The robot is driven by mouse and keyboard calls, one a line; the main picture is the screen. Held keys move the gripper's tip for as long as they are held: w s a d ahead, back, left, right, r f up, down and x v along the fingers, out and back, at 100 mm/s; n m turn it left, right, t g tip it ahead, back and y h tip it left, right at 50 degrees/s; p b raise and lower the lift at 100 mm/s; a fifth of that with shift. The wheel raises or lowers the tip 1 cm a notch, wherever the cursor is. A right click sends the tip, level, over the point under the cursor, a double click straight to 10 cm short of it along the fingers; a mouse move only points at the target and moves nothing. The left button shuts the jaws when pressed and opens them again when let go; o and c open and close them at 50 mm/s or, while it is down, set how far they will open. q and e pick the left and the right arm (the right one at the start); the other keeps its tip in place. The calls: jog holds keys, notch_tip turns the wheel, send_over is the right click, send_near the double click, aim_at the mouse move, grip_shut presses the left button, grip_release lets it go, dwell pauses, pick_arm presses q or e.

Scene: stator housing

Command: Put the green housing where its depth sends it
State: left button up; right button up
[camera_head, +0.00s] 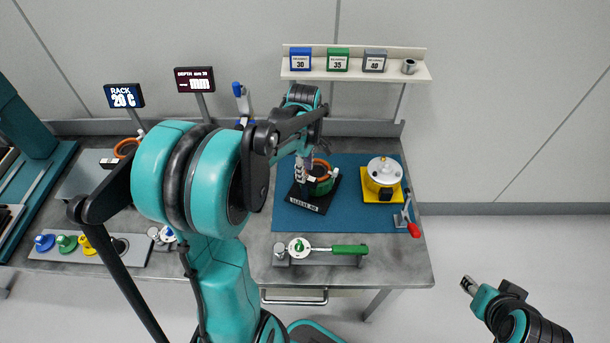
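The green housing (323,187), a short ring with an orange-copper inside, sits on a black plate (318,204) with small white lettering on the blue mat. My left gripper (301,182) reaches down at the left side of the housing. Its fingers are small and partly overlap the housing, so I cannot tell whether they touch it or are open. My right gripper (467,285) is off the table at the lower right, away from everything; its finger gap is too small to read. The depth display (194,79) shows dashes and "mm".
A shelf (437,72) carries blue, green and grey blocks marked 30, 35 and 40. A rack display (124,96) reads 20 C. My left arm hides the table's middle.

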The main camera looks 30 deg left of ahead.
pick_arm(q)
jog(key=shift+r, duration=0.4)
jog(key=s+d+r+m+t, duration=0.3)
jog(key=s+d+m, duration=0.3)
jog(key=m, duration=0.4)
jog(key=s+d+r+m+t, duration=0.3)
jog(key=s+d+m, duration=0.3)
jog(key=d+m, duration=0.2)
jog(key=shift+d+m+t, duration=0.2)
jog(key=shift+m+t, duration=0.3)
jog(key=shift+m, duration=0.4)
jog(key=shift+w+r, duration=0.1)
notch_tip(320, 180, down, 6)
jog(key=b, duration=0.5)
jog(key=shift+r+b, duration=0.1)
jog(key=shift+b, duration=0.2)
